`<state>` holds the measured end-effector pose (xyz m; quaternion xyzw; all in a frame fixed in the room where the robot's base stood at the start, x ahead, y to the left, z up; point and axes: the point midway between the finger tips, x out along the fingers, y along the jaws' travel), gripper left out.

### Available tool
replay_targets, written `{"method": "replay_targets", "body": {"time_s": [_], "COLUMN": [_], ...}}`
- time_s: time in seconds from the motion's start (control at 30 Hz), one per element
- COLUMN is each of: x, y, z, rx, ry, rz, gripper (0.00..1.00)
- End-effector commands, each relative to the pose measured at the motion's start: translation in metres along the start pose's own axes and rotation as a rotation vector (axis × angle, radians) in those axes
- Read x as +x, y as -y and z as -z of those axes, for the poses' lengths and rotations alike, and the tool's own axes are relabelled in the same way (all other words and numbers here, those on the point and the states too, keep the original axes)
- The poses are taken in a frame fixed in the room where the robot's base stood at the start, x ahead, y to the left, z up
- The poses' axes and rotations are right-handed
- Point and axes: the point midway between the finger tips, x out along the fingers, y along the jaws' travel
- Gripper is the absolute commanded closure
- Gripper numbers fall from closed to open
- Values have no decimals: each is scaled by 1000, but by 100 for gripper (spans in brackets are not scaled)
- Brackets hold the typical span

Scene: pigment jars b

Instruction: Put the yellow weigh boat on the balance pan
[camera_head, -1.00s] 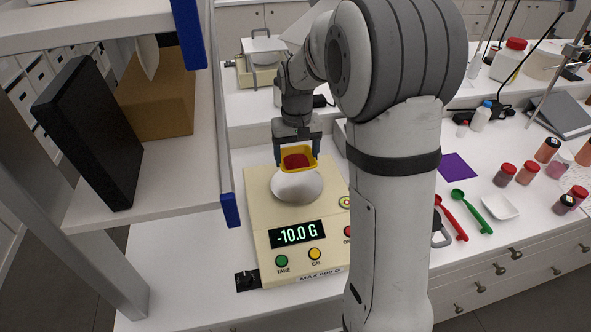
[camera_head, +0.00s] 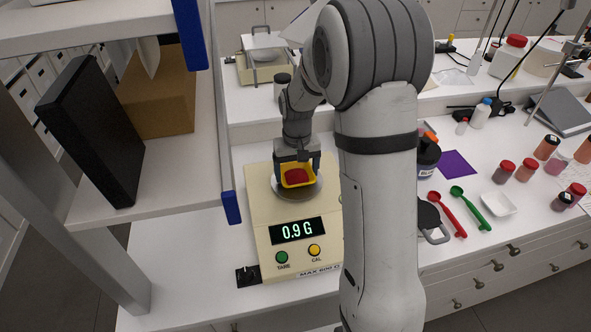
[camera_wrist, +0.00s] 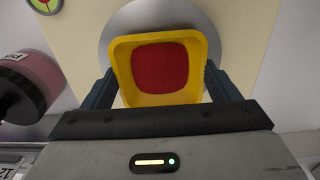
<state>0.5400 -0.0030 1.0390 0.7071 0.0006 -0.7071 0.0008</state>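The yellow weigh boat (camera_head: 298,184), with red powder (camera_head: 296,175) inside, is held level between the two fingers of my gripper (camera_head: 297,174). It also shows in the wrist view (camera_wrist: 160,98), with a finger against its left and right sides. The round balance pan (camera_head: 299,193) is directly below the boat. The boat is over the middle of the pan, very close to it or touching; the gap is too small to tell. The balance (camera_head: 262,215) is cream coloured and its display (camera_head: 297,230) reads 0.9 G.
A shelf with a black panel (camera_head: 93,130) and a cardboard box (camera_head: 155,95) stands left of the balance. Right of my arm are a dark jar (camera_head: 428,158), red (camera_head: 447,214) and green (camera_head: 470,207) scoops, a white dish (camera_head: 499,204) and several pigment jars.

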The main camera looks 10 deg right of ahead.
Motion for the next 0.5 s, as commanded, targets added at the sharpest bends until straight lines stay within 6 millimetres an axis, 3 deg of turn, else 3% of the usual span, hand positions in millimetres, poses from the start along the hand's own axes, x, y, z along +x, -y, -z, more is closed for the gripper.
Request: {"method": "replay_targets", "body": {"time_s": [0.17,0.5], "x": [0,-6], "y": [0,-1], "z": [0,0], "rx": [1,1], "ry": [0,-1], "rz": [0,0], "gripper": [3,3]}}
